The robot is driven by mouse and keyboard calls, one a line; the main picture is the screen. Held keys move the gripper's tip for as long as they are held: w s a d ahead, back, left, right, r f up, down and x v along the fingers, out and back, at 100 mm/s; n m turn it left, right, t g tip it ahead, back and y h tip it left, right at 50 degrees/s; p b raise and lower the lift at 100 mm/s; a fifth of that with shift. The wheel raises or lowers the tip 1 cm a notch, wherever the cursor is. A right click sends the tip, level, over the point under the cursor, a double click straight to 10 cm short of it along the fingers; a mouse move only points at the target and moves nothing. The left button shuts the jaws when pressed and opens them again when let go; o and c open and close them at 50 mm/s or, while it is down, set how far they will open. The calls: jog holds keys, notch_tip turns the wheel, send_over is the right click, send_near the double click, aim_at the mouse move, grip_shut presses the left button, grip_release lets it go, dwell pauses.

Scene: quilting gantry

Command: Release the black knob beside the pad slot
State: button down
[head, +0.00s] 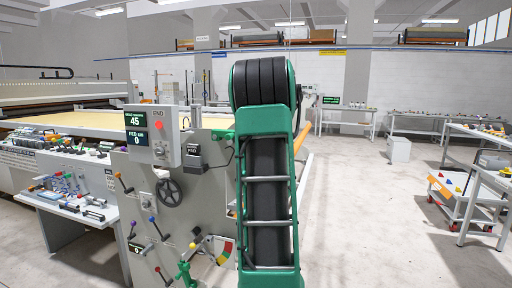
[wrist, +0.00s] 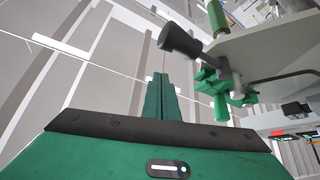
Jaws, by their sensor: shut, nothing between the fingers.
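A black knob (wrist: 180,40) on a grey stem shows in the wrist view, up and right of my fingertips. The stem runs to a green bracket with a green handle (wrist: 221,107) at the edge of a pale panel. My gripper (wrist: 163,80) is shut and empty, its green fingers together. In the picture the knob is close to the fingertips with a gap between; depth is hard to judge. In the head view my own arm hides the gripper. I cannot pick out the pad slot with certainty.
The grey machine panel (head: 170,215) carries a black handwheel (head: 169,192), several coloured levers and a display box (head: 153,135). A side table (head: 75,205) with small parts stands left of it.

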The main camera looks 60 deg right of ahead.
jog(key=w+a+v, duration=0.1)
jog(key=v, duration=0.8)
jog(key=shift+w+a+f, duration=0.2)
jog(key=shift+a+f, duration=0.05)
jog(key=shift+f, duration=0.05)
jog(key=shift+w, duration=0.1)
